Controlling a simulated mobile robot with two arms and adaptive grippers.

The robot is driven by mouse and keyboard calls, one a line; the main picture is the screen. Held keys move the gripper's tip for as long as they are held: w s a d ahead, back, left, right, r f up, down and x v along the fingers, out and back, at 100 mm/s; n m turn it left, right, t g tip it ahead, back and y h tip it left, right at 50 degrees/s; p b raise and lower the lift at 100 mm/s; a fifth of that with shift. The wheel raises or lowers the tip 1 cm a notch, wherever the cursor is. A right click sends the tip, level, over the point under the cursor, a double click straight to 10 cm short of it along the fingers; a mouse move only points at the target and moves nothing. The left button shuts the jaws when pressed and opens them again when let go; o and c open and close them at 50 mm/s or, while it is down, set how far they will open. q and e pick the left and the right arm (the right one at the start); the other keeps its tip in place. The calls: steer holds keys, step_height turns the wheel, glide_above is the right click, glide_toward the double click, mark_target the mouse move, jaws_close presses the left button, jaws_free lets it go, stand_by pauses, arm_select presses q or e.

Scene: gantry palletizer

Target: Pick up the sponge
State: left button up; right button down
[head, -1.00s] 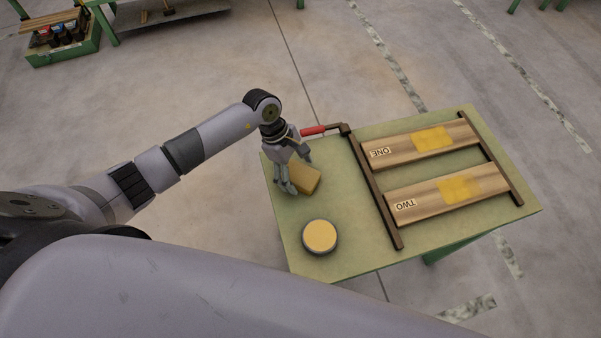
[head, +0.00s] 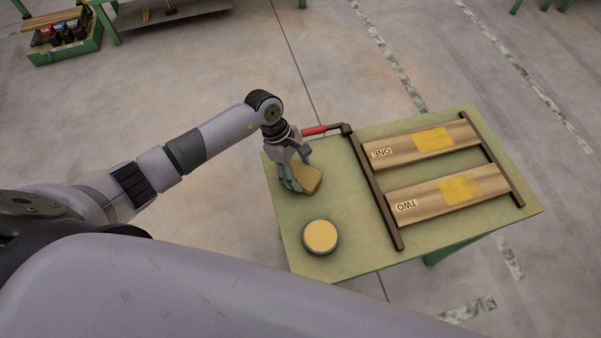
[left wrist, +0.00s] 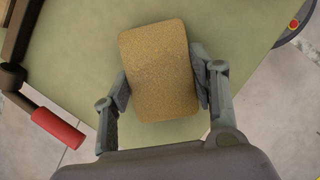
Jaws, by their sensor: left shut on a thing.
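The sponge (head: 308,180) is a tan-yellow block at the left part of the green table. My left gripper (head: 298,182) is over it, with its fingers down at the sponge's sides. In the left wrist view the sponge (left wrist: 160,70) sits between the two fingers (left wrist: 162,90), which press on its left and right sides. The gripper is shut on it. I cannot tell whether the sponge still touches the table. My right gripper does not show.
A round tin with a yellow top (head: 320,236) stands at the table's near left. Two wooden boards, ONE (head: 400,150) and TWO (head: 425,203), lie across dark rails. A red handle (head: 314,130) is just beyond my gripper. The green table top (head: 350,255) is bare near the tin.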

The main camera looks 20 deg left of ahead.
mark_target(299, 173)
arm_select(q)
steer(key=shift+r, duration=0.15)
step_height(299, 173, up, 20)
steer(key=b, duration=0.3)
steer(key=shift+o, duration=0.9)
steer(key=c, duration=0.4)
